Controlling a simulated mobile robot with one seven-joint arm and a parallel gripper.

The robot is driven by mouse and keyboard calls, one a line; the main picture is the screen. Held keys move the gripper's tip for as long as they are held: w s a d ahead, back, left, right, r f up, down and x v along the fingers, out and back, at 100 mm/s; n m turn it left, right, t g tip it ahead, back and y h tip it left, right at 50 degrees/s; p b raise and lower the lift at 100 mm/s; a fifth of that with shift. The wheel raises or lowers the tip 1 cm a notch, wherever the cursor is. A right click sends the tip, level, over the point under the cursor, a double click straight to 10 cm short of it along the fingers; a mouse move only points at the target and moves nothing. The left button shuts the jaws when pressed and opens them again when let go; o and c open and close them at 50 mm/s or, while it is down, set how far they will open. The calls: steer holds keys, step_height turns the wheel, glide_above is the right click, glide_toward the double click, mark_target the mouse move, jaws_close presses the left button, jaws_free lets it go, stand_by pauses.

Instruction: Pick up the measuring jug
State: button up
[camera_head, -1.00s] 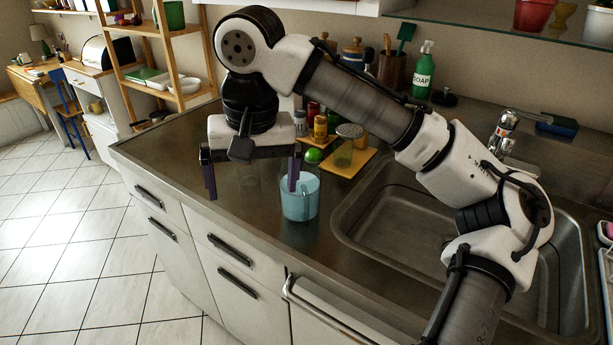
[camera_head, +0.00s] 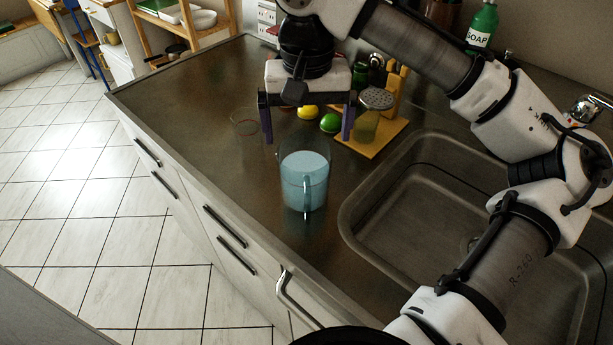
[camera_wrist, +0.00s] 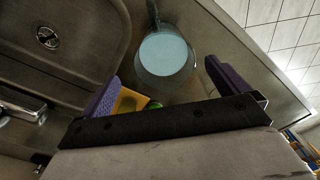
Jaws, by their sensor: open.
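The measuring jug (camera_head: 304,182) is a clear vessel with pale blue contents, upright on the dark counter near its front edge, left of the sink. Its handle faces the camera in the head view. My gripper (camera_head: 307,122) is open and empty, above the counter and behind the jug, with its two purple fingers pointing down. In the wrist view the jug (camera_wrist: 166,54) lies ahead of the gap between the open fingers (camera_wrist: 158,90), apart from both. Nothing is hidden between the fingers.
A lemon (camera_head: 308,112), a lime (camera_head: 330,123) and a yellow board (camera_head: 372,137) with a shaker (camera_head: 372,112) sit behind and beside the gripper. The sink (camera_head: 440,200) is right of the jug. A thin clear round object (camera_head: 245,122) stands left. The left counter is mostly clear.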

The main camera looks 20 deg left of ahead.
steer(key=p, duration=0.2)
glide_toward(305, 164)
steer(key=s+f, duration=0.1)
steer(key=s+d+f, duration=0.1)
steer(key=s+f, duration=0.1)
steer(key=s+d+f, duration=0.1)
steer(key=s+f, duration=0.1)
steer(key=shift+r, duration=0.1)
steer(key=c, duration=1.5)
steer(key=shift+r, duration=0.15)
step_height(305, 164, up, 20)
steer(key=b, duration=0.2)
steer(key=shift+f, duration=0.2)
